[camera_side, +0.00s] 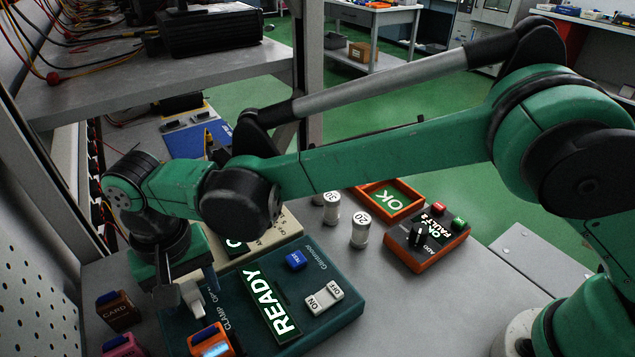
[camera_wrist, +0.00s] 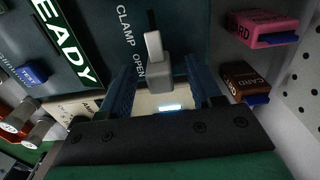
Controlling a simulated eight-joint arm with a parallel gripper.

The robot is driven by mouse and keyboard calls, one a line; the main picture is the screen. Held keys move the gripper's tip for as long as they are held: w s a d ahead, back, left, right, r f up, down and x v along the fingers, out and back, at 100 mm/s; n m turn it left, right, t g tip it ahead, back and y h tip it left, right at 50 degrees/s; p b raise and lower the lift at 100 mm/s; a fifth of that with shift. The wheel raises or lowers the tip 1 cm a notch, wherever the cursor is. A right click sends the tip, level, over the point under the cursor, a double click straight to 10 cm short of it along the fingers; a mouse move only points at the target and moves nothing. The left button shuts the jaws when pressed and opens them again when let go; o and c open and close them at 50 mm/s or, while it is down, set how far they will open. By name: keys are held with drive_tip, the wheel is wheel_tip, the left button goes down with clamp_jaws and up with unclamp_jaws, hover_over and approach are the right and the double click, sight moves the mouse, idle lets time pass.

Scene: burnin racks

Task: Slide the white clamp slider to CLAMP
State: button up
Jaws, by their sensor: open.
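The white clamp slider (camera_wrist: 158,72) stands on the teal READY unit (camera_side: 345,308), beside its OPEN label. Dark slot shows past it toward the CLAMP label. In the side view the slider (camera_side: 193,300) is partly hidden by my gripper. My gripper (camera_wrist: 163,85) is open, with one blue finger on each side of the slider's near part in the wrist view. I cannot tell whether either finger touches it. In the side view my gripper (camera_side: 188,287) reaches down at the unit's left end.
An orange card (camera_side: 214,342) sits at the unit's front edge. A brown card (camera_side: 118,310) and a pink card (camera_side: 122,345) are at left. A beige unit (camera_side: 285,232), two white-capped cylinders (camera_side: 360,232) and an orange-cased box (camera_side: 430,245) stand behind. A perforated wall (camera_side: 35,285) bounds the left.

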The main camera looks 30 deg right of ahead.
clamp_jaws()
idle(1.4)
